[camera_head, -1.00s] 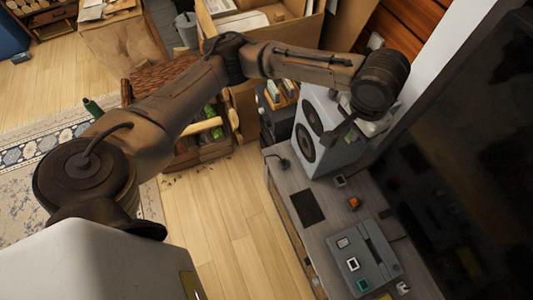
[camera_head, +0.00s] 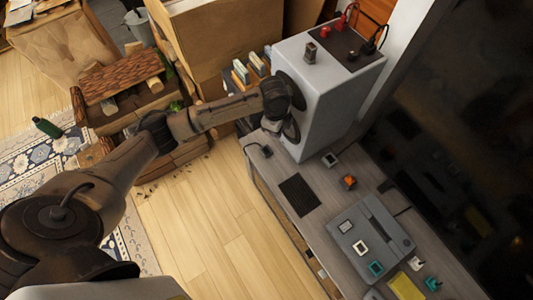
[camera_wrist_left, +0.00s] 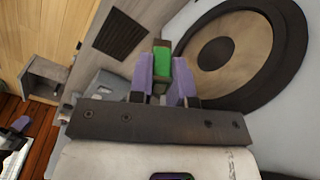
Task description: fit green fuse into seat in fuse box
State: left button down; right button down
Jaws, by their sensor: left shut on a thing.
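In the left wrist view my left gripper (camera_wrist_left: 166,88) has its purple fingers shut on a green fuse (camera_wrist_left: 163,66). In the head view the arm reaches to the near front of the white speaker (camera_head: 322,105), and the fingers and fuse are hidden behind the wrist. The grey fuse box (camera_head: 388,234) lies on the grey bench at the lower right, apart from the gripper. Its top carries coloured square frames, including white ones and a teal one (camera_head: 376,268). Which is the seat for the green fuse I cannot tell. My right gripper is not in view.
The speaker stands between the gripper and the dark screen (camera_head: 465,150). On the bench (camera_head: 320,228) lie a black mat (camera_head: 299,195), an orange piece (camera_head: 349,181), a teal piece (camera_head: 432,284) and a yellow pad (camera_head: 404,288). A log crate (camera_head: 150,112) stands on the floor.

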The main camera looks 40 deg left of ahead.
pick_arm(q)
jog(key=a+f+m+b, duration=0.1)
jog(key=f+m+b, duration=0.1)
jog(key=f, duration=0.4)
jog(key=a+f+m+b, duration=0.2)
jog(key=f, duration=0.4)
jog(key=a+f+m+b, duration=0.1)
jog(key=f+m+b, duration=0.1)
jog(key=f, duration=0.3)
jog(key=shift+s+a+f+g+b, duration=0.2)
jog(key=shift+f+g+b, duration=0.1)
jog(key=shift+f+b, duration=0.15)
jog(key=shift+r, duration=0.15)
jog(key=shift+w, duration=0.1)
jog(key=c, duration=1.1)
grip_release()
jog(key=shift+o, duration=0.2)
